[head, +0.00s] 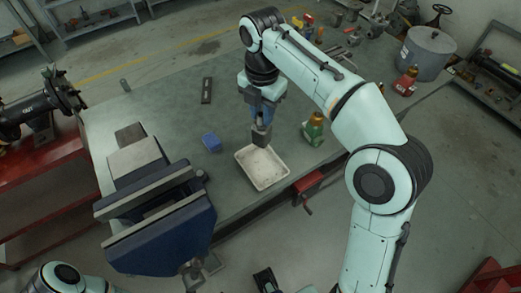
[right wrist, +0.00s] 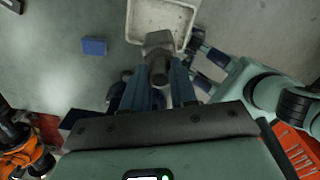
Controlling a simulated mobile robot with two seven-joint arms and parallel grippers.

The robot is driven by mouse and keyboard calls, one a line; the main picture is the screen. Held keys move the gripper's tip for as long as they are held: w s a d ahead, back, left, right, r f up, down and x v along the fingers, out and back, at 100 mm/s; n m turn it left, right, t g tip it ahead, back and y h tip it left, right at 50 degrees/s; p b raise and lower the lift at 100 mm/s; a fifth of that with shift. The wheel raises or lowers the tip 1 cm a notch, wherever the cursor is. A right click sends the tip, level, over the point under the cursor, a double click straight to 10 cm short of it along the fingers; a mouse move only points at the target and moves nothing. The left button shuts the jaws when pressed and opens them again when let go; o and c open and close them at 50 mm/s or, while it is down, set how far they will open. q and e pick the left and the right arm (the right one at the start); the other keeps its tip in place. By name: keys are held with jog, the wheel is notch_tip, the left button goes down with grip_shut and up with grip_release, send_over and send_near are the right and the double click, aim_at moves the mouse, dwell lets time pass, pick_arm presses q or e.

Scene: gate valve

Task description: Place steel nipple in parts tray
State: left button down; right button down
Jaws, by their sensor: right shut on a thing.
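The steel nipple (head: 261,137), a short grey part, is held in my right gripper (head: 261,124), which is shut on it. It hangs just over the far edge of the parts tray (head: 281,178), a shallow off-white rectangular tray on the bench. In the right wrist view, the nipple (right wrist: 158,66) points away from the gripper fingers (right wrist: 155,88), and the tray (right wrist: 183,12) lies beyond it. I cannot tell whether the nipple touches the tray. What seems to be my left gripper (head: 265,280) is partly cut off at the bottom edge of the head view; its opening is unclear.
A blue block (head: 211,143) lies left of the tray. A large blue vise (head: 160,235) fills the near left. A dark flat bar (head: 206,91) lies farther back. The bench (head: 175,110) is clear between these.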

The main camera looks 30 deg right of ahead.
aim_at(262, 133)
notch_tip(262, 133, down, 8)
jog(key=shift+f+b, duration=0.1)
jog(key=shift+b, duration=0.95)
jog(key=shift+w+f+b, duration=0.1)
jog(key=shift+f+b, duration=0.5)
jog(key=shift+f, duration=2)
jog(key=c, duration=1.3)
grip_release()
jog(key=shift+f, duration=0.2)
jog(key=o, duration=0.4)
notch_tip(262, 133, up, 12)
jog(key=p, duration=0.3)
jog(key=shift+r, duration=0.2)
